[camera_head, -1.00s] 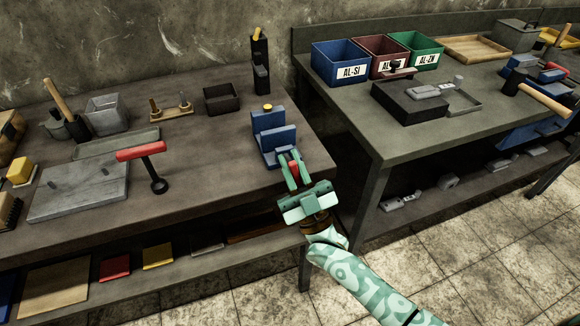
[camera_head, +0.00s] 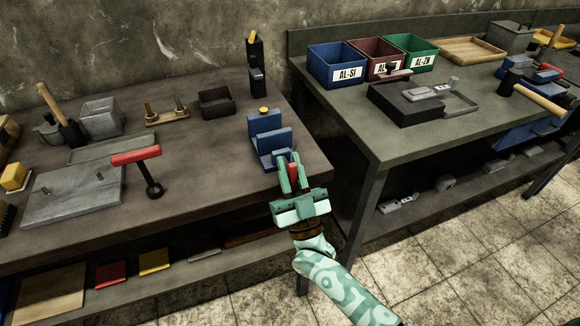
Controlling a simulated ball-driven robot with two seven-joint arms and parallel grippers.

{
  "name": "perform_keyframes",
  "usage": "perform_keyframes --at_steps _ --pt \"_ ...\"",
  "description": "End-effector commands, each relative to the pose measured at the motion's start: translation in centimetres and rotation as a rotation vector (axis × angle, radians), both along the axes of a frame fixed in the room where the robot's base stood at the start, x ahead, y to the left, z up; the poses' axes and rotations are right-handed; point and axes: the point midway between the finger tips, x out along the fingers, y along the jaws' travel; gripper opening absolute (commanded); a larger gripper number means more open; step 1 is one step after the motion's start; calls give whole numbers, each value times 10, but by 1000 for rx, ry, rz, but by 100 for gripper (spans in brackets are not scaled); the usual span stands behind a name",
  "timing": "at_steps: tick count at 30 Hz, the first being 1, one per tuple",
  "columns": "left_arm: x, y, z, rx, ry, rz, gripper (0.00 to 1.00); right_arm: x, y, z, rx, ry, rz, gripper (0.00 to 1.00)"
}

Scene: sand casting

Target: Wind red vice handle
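The blue vice (camera_head: 268,142) stands near the right front corner of the left bench, with a small yellow part on its back. The red vice handle (camera_head: 294,174) is at its front, largely hidden by my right gripper. My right gripper (camera_head: 290,166) reaches in from the lower right, with one finger on each side of the red handle. The fingers look closed on it, with red filling the space between them. My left gripper is not in view.
A red-handled T-shaped tool (camera_head: 138,157) stands by a grey plate (camera_head: 70,194) to the left. A dark box (camera_head: 217,103) and a black stand (camera_head: 255,70) are behind the vice. A gap separates this bench from the right one (camera_head: 383,148).

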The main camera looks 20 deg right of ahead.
Motion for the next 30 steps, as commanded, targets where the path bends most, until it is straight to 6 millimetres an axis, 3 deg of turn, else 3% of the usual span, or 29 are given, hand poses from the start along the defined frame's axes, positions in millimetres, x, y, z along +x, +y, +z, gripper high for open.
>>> perform_keyframes --at_steps 9,13,24,30 --pt "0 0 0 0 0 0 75 -1 0 -1 -1 -1 -1 24" --pt "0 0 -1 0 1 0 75 -9 0 -10 -2 2 -1 24" --pt "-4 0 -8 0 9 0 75 -76 -3 -79 -2 7 0 24" --pt "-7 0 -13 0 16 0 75 -104 -4 -106 -1 4 -1 24"
